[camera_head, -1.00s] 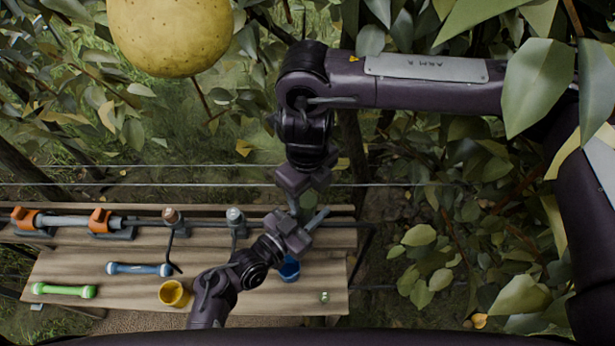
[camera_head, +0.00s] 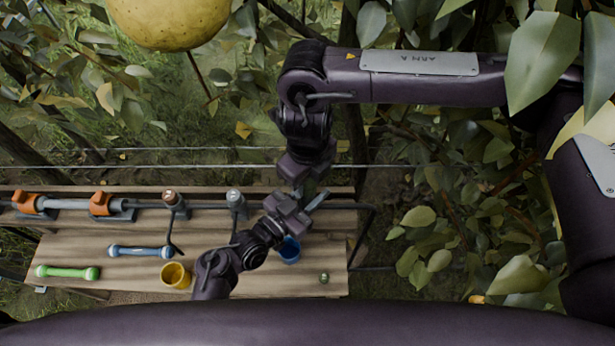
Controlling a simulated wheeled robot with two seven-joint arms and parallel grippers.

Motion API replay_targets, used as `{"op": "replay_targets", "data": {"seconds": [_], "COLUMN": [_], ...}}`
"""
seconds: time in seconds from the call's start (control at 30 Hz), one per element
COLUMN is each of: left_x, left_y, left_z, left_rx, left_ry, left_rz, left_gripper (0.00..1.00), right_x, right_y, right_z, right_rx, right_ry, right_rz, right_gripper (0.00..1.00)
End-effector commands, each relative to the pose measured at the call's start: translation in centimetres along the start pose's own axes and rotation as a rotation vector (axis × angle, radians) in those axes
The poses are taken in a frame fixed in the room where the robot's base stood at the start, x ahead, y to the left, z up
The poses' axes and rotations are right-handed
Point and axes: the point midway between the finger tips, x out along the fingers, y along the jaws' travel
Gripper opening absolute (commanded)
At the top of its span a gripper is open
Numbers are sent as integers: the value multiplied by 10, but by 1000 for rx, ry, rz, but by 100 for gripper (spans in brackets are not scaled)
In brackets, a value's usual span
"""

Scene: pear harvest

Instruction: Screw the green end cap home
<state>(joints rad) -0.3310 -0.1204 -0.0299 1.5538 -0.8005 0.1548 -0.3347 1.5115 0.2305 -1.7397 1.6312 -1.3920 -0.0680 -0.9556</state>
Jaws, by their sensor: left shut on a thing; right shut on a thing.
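My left gripper (camera_head: 301,205) is shut at the middle of the view, above the bench. A slim grey-blue piece (camera_head: 317,200) slants up at its tip. My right gripper (camera_head: 306,178) reaches down from above, just over the left one, and is shut on a small dull green piece (camera_head: 311,187) between the two grippers. The grippers hide most of both pieces; I cannot tell whether this is the green end cap or how far it sits on anything. A small round green thing (camera_head: 324,277) lies on the bench's right part, too small to name surely.
The wooden bench (camera_head: 215,277) holds a yellow cup (camera_head: 175,276), a blue cup (camera_head: 289,251), a blue bar (camera_head: 140,251) and a green bar (camera_head: 68,272). A grey tube (camera_head: 72,204) rests in orange clamps at the back left. Leaves crowd the right side; a large yellow pear (camera_head: 170,20) hangs above.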

Motion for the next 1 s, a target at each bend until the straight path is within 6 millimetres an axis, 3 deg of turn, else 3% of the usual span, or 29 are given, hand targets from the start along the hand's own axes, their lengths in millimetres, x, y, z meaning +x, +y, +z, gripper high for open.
{"op": "replay_targets", "data": {"seconds": [0.17, 0.2, 0.37, 0.73, 1.0], "left_x": [0, 0, 0, 0, 0], "left_y": [-1, -1, -1, -1, -1], "left_z": [0, 0, 0, 0, 0], "left_rx": [2, 2, 2, 2, 2], "left_ry": [0, 0, 0, 0, 0], "left_rz": [-2, -2, -2, -2, -2], "left_gripper": [0, 0, 0, 0, 0], "right_x": [0, 0, 0, -7, -59], "right_y": [-1, -1, -1, -1, -2], "right_z": [0, 0, 0, 1, 1], "right_rx": [8, 8, 8, 8, 6], "right_ry": [0, 0, 0, -2, -6], "right_rz": [-1, -1, -1, -1, -6], "right_gripper": [10, 42, 62, 62, 62]}}
